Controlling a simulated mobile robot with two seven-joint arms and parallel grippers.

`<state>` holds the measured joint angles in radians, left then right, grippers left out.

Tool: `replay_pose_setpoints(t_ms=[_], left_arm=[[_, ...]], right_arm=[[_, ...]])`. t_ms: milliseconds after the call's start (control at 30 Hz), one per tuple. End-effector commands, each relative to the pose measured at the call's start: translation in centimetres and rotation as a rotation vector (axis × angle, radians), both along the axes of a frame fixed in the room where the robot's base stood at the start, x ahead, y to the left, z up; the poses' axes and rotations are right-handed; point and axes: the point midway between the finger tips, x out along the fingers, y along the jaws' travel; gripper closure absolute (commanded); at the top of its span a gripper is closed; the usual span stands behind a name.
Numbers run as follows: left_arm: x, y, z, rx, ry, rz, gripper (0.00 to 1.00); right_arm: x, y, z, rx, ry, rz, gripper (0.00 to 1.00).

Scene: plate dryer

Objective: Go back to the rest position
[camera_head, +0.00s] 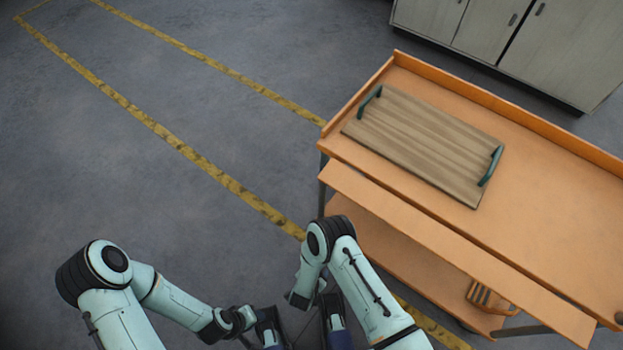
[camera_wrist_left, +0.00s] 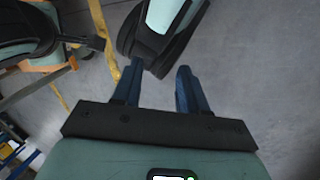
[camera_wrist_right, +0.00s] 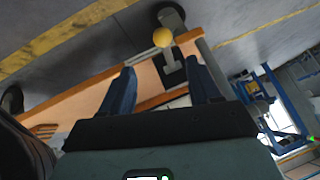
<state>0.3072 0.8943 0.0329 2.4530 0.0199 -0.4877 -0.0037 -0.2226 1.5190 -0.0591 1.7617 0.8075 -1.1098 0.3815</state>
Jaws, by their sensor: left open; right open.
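My left gripper (camera_wrist_left: 158,78) is open and empty in the left wrist view, with its two blue fingers apart. Part of my other arm shows just beyond its fingertips. My right gripper (camera_wrist_right: 160,72) is open and empty in the right wrist view, its fingers apart in front of orange cart parts and floor. In the head view both arms are folded low, and the hands sit close together at the bottom edge, where they are partly cut off. Neither gripper touches any object that I can see.
An orange cart (camera_head: 560,215) stands at the right, close to my right arm. A wooden tray (camera_head: 425,140) with green handles lies on its top. A slatted wooden item (camera_head: 490,298) sits on the lower shelf. Grey cabinets (camera_head: 480,25) stand behind. The floor at left is clear.

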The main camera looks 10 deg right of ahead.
Motion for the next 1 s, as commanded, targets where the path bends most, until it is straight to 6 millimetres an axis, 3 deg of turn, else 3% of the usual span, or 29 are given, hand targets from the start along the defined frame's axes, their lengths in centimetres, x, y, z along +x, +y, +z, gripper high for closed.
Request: replay_pose_setpoints(t_ms=[233, 333, 467, 700, 800, 900, 1000], left_arm=[[0.0, 0.0, 0.3, 0.000, 0.000, 0.000, 0.57], [-0.3, -0.1, 1.9, -0.003, 0.008, -0.003, 0.57], [-1.3, -0.5, 5.8, -0.016, 0.038, -0.015, 0.57], [-2.6, -1.2, 12.8, -0.042, 0.111, -0.043, 0.57], [-2.7, -1.4, 14.5, -0.049, 0.130, -0.050, 0.57], [-2.7, -1.5, 15.4, -0.052, 0.139, -0.053, 0.57], [-2.7, -1.5, 15.6, -0.054, 0.143, -0.054, 0.57]], right_arm=[[0.0, -0.2, 0.3, 0.003, 0.008, 0.004, 0.38], [-0.6, -0.9, 2.2, 0.030, 0.063, 0.041, 0.38], [-3.1, -2.6, 7.3, 0.124, 0.226, 0.166, 0.38], [-11.5, -4.0, 20.0, 0.368, 0.537, 0.513, 0.38], [-14.1, -3.9, 23.9, 0.438, 0.601, 0.621, 0.38], [-15.7, -3.8, 26.3, 0.480, 0.636, 0.690, 0.38], [-16.5, -3.7, 27.2, 0.499, 0.651, 0.722, 0.38]])
